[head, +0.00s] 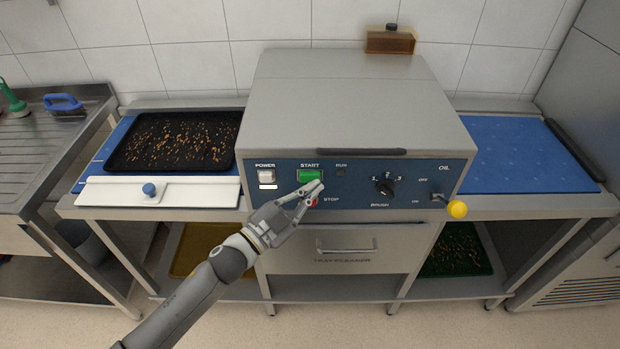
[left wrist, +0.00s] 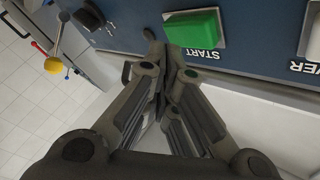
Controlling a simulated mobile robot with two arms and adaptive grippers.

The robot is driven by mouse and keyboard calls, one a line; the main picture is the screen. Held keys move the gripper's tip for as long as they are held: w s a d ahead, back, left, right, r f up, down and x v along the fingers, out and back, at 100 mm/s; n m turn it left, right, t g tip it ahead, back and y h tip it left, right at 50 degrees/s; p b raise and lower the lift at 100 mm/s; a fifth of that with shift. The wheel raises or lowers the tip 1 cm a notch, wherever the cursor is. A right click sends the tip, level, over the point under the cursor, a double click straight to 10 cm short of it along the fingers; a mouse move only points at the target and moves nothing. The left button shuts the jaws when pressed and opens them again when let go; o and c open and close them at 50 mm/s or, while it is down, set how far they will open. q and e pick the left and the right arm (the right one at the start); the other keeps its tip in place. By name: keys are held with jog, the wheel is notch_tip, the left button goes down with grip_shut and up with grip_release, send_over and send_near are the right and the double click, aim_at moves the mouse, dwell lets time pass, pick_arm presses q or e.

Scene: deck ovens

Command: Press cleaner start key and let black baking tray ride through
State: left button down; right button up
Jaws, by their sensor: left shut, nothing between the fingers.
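The tray cleaner (head: 350,100) stands in the middle with a blue control panel. Its green START key (head: 310,175) is unobstructed in the head view; the left wrist view shows it too (left wrist: 192,28). My left gripper (head: 317,186) is shut and empty, its fingertips just below and right of the START key; contact cannot be told. The red STOP key (head: 314,202) is partly hidden by the fingers. The black baking tray (head: 122,158), strewn with brown crumbs, lies flat on the blue infeed belt (head: 84,178) left of the cleaner. My right gripper is not in view.
The right-hand blue belt (head: 515,150) is empty. The panel also has a POWER switch (head: 266,172), a brush knob (head: 385,187) and a yellow-tipped oil lever (head: 456,209). A white guide with a blue knob (head: 149,189) runs along the infeed's front. Other trays lie on the shelf below.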

pick_arm(q)
jog(key=shift+w, duration=0.2)
jog(key=shift+w, duration=0.25)
